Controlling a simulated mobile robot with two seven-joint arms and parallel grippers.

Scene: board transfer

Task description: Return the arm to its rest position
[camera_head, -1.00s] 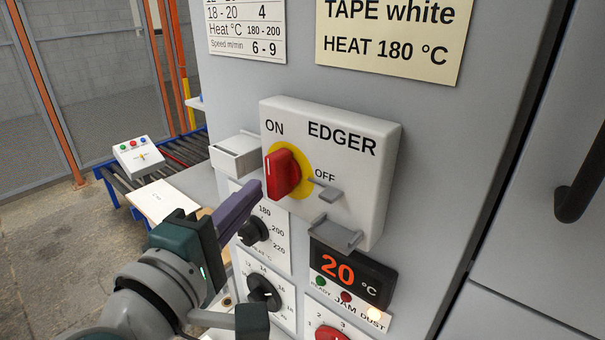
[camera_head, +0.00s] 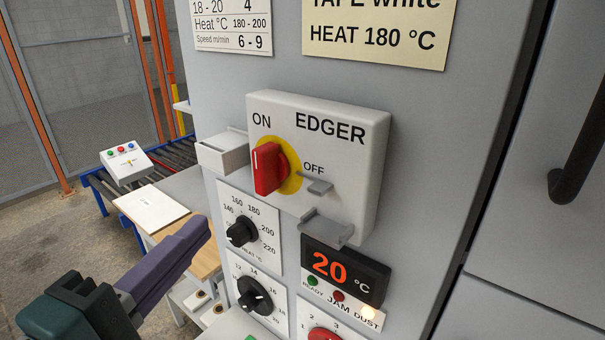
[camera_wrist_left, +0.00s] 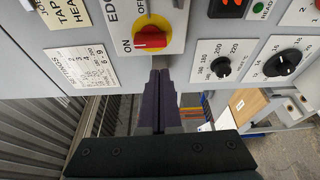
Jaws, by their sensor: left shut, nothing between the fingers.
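My left gripper (camera_head: 196,236) comes in from the lower left in the head view, its purple fingers closed together and empty. It is apart from the machine panel, below and left of the red EDGER switch (camera_head: 266,168). My right gripper does not show.
The grey panel (camera_head: 420,130) carries a heat dial (camera_head: 242,232), a lower dial (camera_head: 254,296) and a 20 °C display (camera_head: 345,270). A small bracket (camera_head: 326,228) juts out below the switch box. A white board (camera_head: 150,208) lies at left, near a roller conveyor (camera_head: 175,155).

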